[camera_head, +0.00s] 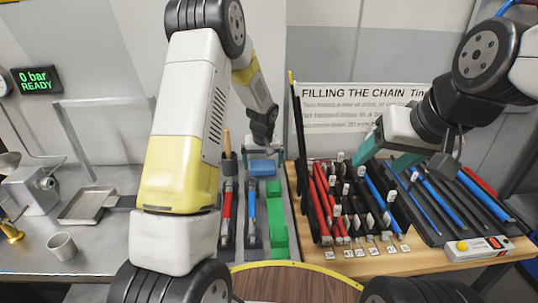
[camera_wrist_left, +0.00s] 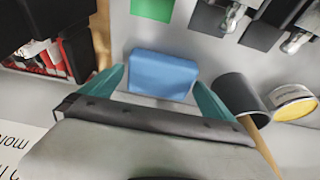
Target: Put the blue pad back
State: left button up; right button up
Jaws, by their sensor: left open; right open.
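The blue pad (camera_head: 263,167) lies near the far end of a grey tray (camera_head: 239,258), just beyond a green block (camera_head: 273,188). My left gripper (camera_head: 262,155) is over it. In the left wrist view the pad (camera_wrist_left: 162,75) shows between the two teal fingertips, which are apart. I cannot tell whether they touch it. My right gripper (camera_head: 378,164) is open over the rack of chain parts on the right, with nothing visible between its fingers.
A dark cup (camera_head: 228,167) with a wooden handle stands close to the left gripper; it also shows in the left wrist view (camera_wrist_left: 240,95). Red and blue tools lie on the tray. A wooden rack (camera_head: 410,258) holds several red, black and blue bars. A small cup (camera_head: 62,246) stands at left.

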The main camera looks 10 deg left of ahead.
pick_arm(q)
jog(key=a+v, duration=0.1)
jog(key=v, duration=1.1)
jog(key=s+a+r+m+t+h, duration=0.1)
jog(key=s+r, duration=1.1)
jog(key=s, duration=0.1)
jog(key=s+r+m+t+h, duration=0.1)
jog(key=s+r, duration=0.1)
jog(key=s, duration=0.6)
jog(key=s+r, duration=0.1)
jog(key=s, duration=0.8)
jog(key=shift+d+r+m+t+h, duration=0.25)
jog(key=shift+r+m+t+h, duration=0.1)
jog(key=shift+m+t+h, duration=0.05)
jog(key=shift+s, duration=0.15)
